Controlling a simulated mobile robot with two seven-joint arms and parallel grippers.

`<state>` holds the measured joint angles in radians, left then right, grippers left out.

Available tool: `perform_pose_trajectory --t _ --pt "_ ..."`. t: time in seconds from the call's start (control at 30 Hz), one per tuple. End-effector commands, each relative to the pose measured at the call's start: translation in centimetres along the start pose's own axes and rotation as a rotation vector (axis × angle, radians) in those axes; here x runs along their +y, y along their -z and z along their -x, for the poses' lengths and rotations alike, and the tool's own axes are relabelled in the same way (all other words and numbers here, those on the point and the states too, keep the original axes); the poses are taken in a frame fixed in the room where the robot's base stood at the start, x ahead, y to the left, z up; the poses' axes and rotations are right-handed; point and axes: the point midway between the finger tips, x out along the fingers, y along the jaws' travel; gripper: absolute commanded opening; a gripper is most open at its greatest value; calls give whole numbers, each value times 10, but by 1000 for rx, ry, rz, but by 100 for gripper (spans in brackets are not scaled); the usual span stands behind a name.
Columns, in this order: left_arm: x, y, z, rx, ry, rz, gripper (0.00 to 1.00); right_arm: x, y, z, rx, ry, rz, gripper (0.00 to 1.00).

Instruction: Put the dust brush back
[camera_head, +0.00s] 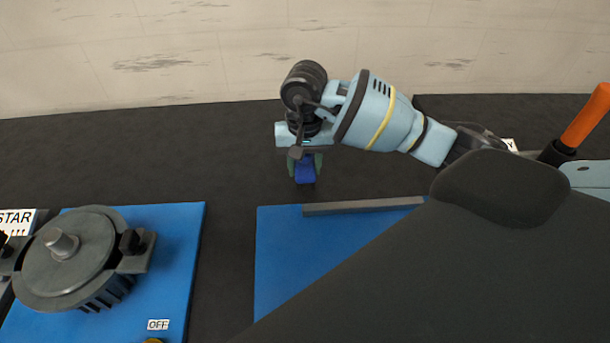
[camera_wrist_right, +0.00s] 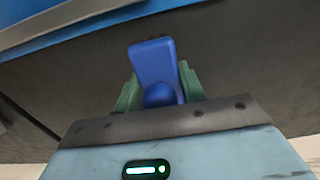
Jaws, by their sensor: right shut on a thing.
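My right gripper (camera_head: 304,165) is above the dark surface, behind the blue plate. Its green fingers are shut on a blue object, which I take to be the dust brush (camera_head: 305,172). In the right wrist view the blue brush (camera_wrist_right: 153,62) stands out between the green fingers of the right gripper (camera_wrist_right: 157,92), pointing away from the wrist. Its bristles cannot be made out. Whether the brush touches the surface below cannot be told. My left gripper is not in view.
A blue plate (camera_head: 285,235) with a grey bar (camera_head: 362,206) along its far edge lies in front of my right gripper. At left, another blue plate (camera_head: 180,260) carries a grey round drive part (camera_head: 65,262). An orange handle (camera_head: 587,115) stands at right. Dark surface (camera_head: 150,160) between is clear.

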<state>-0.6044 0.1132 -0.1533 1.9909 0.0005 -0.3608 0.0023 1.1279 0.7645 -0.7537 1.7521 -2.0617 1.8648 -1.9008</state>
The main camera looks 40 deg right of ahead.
Motion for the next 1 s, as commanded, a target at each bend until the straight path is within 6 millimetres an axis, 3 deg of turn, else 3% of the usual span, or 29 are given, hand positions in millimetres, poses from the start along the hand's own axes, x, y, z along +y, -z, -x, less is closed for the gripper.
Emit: perform_pose_trajectory --t 0.23,0.5,0.9,0.93,1.0 --pt "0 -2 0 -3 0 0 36 0 0 -7 0 0 -1 18" --pt "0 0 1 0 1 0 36 0 0 -38 1 0 -1 18" --pt "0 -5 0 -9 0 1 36 0 0 -44 1 0 -1 18" --pt "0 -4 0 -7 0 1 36 0 0 -43 1 0 -1 44" --pt "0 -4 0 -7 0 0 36 0 0 -42 1 0 -1 53"
